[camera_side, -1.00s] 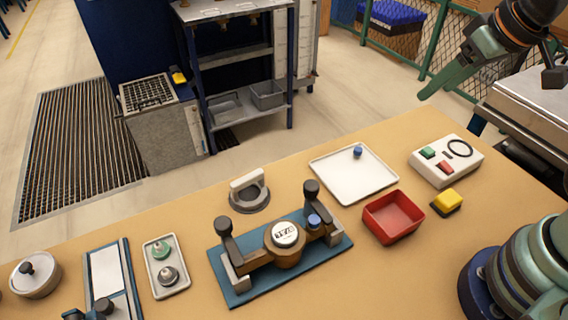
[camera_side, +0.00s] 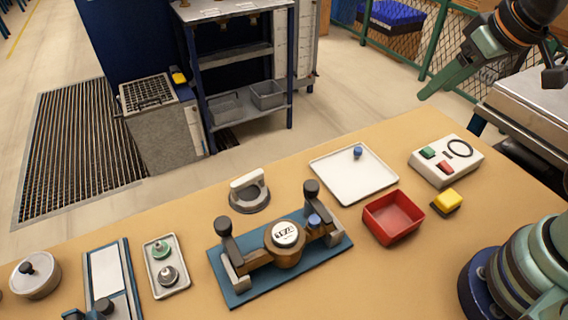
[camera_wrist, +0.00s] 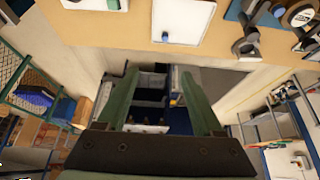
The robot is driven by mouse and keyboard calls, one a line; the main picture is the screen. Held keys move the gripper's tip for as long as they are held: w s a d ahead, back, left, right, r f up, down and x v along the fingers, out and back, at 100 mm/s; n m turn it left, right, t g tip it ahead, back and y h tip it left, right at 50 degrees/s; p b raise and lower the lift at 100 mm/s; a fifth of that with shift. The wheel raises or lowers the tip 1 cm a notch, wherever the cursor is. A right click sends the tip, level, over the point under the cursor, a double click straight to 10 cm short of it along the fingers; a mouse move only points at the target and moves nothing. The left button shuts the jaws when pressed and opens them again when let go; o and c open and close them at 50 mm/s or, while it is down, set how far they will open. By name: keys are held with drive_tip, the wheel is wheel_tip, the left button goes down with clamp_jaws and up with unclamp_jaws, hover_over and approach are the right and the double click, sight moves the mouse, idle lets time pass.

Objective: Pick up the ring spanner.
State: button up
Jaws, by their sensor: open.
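The ring spanner appears to be the grey ring with a pale raised bar handle (camera_side: 249,190), lying flat on the tan bench behind the blue fixture. It also shows near the top right of the wrist view (camera_wrist: 246,44). My gripper (camera_side: 428,92) is raised at the upper right of the side view, well away from the ring. In the wrist view the two green fingers (camera_wrist: 160,73) stand wide apart with nothing between them.
A meter (camera_side: 285,236) sits in clamps on the blue baseplate (camera_side: 238,294). A white tray (camera_side: 330,168), red bin (camera_side: 393,218), yellow block (camera_side: 446,201) and button box (camera_side: 446,160) stand to the right. A small tray (camera_side: 180,286) and round lidded pot (camera_side: 36,275) are left.

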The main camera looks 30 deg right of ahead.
drive_tip(key=shift+c, duration=0.3)
drive_tip(key=shift+c, duration=0.5)
